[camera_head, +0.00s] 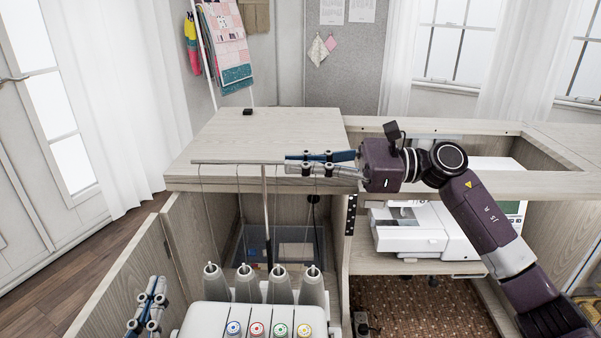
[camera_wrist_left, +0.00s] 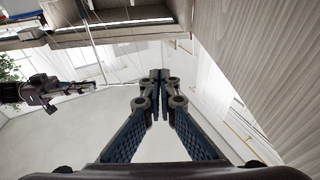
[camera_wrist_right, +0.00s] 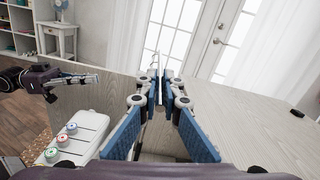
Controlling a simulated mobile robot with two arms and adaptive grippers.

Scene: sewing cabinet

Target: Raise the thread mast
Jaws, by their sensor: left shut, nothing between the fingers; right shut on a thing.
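The thread mast stands upright behind the white serger (camera_head: 250,318), with a thin pole (camera_head: 265,210) and a horizontal crossbar (camera_head: 225,162) on top. Threads hang from the crossbar to several grey cones (camera_head: 247,285). My right gripper (camera_head: 288,162) reaches in from the right and is shut on the crossbar near its right end. In the right wrist view, my right gripper (camera_wrist_right: 160,82) has the thin bar between its fingertips. My left gripper (camera_head: 157,283) is shut and empty at the lower left, apart from the mast. It also shows in the left wrist view (camera_wrist_left: 160,78).
The wooden cabinet top (camera_head: 250,135) lies behind the crossbar. An open door panel (camera_head: 125,275) stands on the left, near my left gripper. A white sewing machine (camera_head: 420,230) sits in the right-hand bay. A small black object (camera_head: 247,111) lies on the cabinet top.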

